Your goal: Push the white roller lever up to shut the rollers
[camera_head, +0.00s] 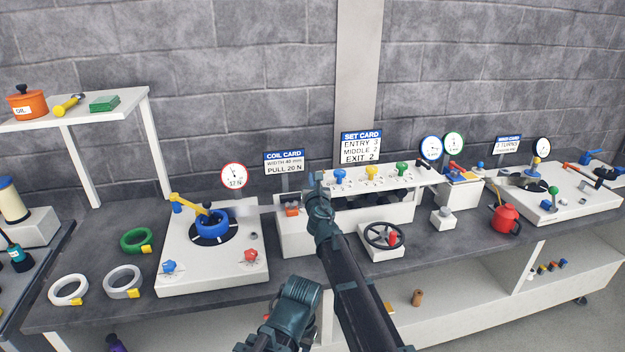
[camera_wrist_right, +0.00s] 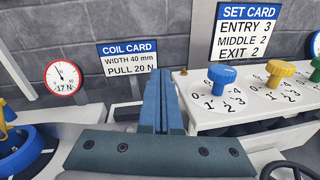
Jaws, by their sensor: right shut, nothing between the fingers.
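The roller unit (camera_head: 295,238) is a long white box in the middle of the bench. Its top panel (camera_head: 408,180) carries a blue, a yellow and a green knob. My right gripper (camera_head: 319,180) is at the left end of this panel, left of the blue knob (camera_head: 340,176). In the right wrist view its two blue fingers (camera_wrist_right: 160,100) are together with nothing between them. The blue knob shows right of them (camera_wrist_right: 235,85). I cannot pick out the white roller lever for sure; my gripper and arm cover part of the unit.
A black handwheel (camera_head: 385,235) stands in front of the unit. Left is a white coil stand (camera_head: 185,270) with a blue hub. The set card (camera_head: 360,147) and coil card (camera_head: 284,161) stand behind. A red kettle-like pot (camera_head: 506,219) is to the right.

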